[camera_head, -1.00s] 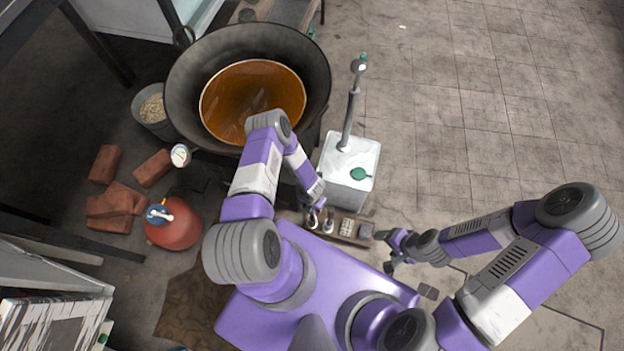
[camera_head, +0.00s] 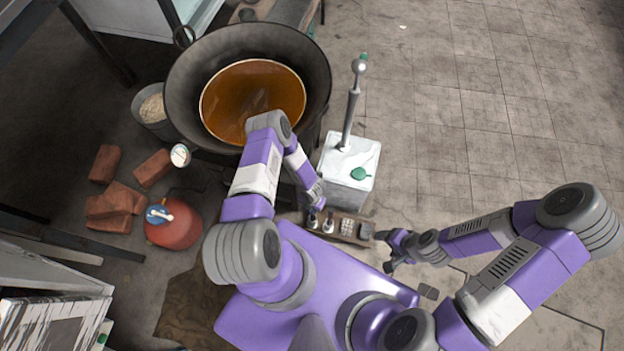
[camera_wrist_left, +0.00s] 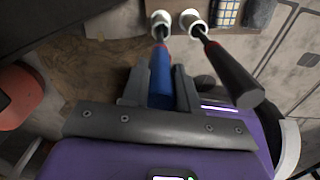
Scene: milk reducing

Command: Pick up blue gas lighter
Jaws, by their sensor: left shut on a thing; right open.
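The blue gas lighter (camera_wrist_left: 161,75) is in the left wrist view, with a blue handle and a dark stem ending at a white cup (camera_wrist_left: 161,20). My left gripper (camera_wrist_left: 159,85) is shut on its blue handle, one finger on each side. In the head view my left gripper (camera_head: 316,196) is low over the small rack, and the lighter is too small to make out there. A black-handled lighter (camera_wrist_left: 232,75) stands beside it, apart from the fingers, with its stem toward a second white cup (camera_wrist_left: 193,20). My right gripper (camera_head: 391,253) is open and empty at the right.
The small wooden rack (camera_head: 341,240) holds cups and small items. A white container (camera_head: 335,165) stands behind it. A big wok (camera_head: 190,95) with brown liquid is at the back left. A red gas cylinder (camera_head: 178,230) and bricks (camera_head: 153,168) are at the left. Open floor lies right.

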